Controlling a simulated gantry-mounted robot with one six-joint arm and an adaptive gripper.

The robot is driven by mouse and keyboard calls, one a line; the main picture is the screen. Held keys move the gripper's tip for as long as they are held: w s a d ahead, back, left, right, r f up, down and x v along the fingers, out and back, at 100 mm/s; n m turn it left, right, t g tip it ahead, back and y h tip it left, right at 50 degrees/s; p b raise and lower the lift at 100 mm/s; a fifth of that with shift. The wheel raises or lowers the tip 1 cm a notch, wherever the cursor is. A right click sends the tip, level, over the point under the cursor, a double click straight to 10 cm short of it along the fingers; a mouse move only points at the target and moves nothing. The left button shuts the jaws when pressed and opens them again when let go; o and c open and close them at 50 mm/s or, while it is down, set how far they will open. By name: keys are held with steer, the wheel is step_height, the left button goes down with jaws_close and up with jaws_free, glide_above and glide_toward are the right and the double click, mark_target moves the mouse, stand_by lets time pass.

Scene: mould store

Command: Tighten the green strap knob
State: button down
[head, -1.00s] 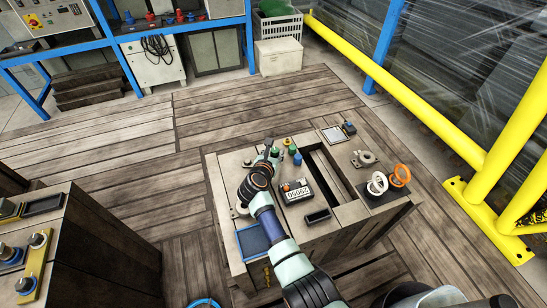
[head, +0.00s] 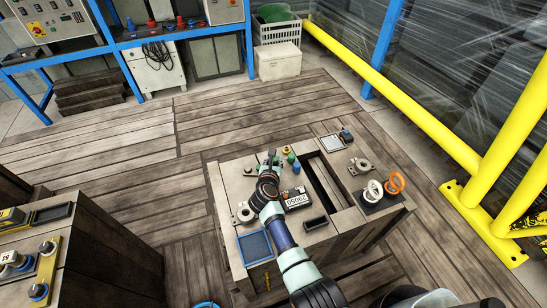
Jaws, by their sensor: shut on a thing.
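My gripper (head: 271,158) is over the back left part of the wooden bench top, pointing away from the camera. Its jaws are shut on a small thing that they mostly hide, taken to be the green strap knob. The jaws and the thing are too small to make out the grip or how the knob sits. Just right of the jaws and clear of them is a short row: a yellow-orange piece (head: 286,150), a green piece (head: 291,158) and a blue piece (head: 296,166).
A numbered block (head: 295,198) and a dark tray (head: 315,223) lie right of my arm. A blue-framed tray (head: 254,246) lies left of it. A long slot (head: 325,183) opens in the bench. White (head: 375,189) and orange (head: 395,183) rings stand at the right.

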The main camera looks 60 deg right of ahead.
steer(key=shift+f, duration=0.1)
steer(key=c, duration=1.1)
jaws_free()
steer(key=v, duration=1.2)
steer(key=shift+a, duration=0.1)
